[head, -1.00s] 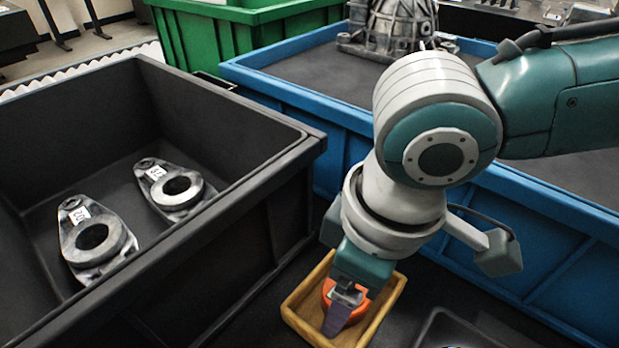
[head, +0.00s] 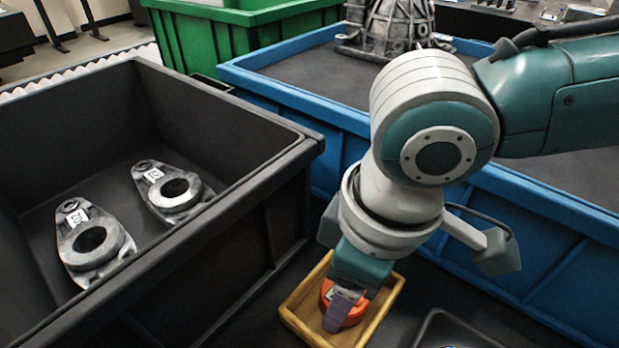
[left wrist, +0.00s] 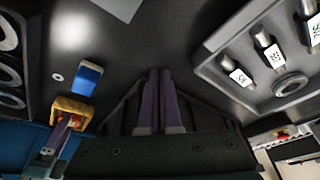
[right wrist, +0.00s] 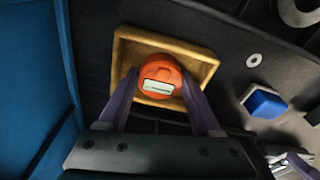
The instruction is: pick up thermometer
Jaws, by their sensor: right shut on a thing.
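The thermometer is an orange round body with a small pale display. It sits in a shallow wooden tray (head: 299,327). In the right wrist view the thermometer (right wrist: 160,72) lies between the two purple fingers of my right gripper (right wrist: 161,88), which is shut on it. In the head view the right gripper (head: 340,312) reaches down into the tray and hides part of the thermometer (head: 352,308). My left gripper (left wrist: 161,80) shows only in the left wrist view, with its fingers together and nothing between them.
A black bin (head: 290,150) with two metal parts stands at left. A blue bin (head: 300,95) with a metal casting is behind, and a green crate (head: 200,40) is farther back. A blue block (right wrist: 264,102) and a grey holder with labelled cylinders (left wrist: 262,95) are nearby.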

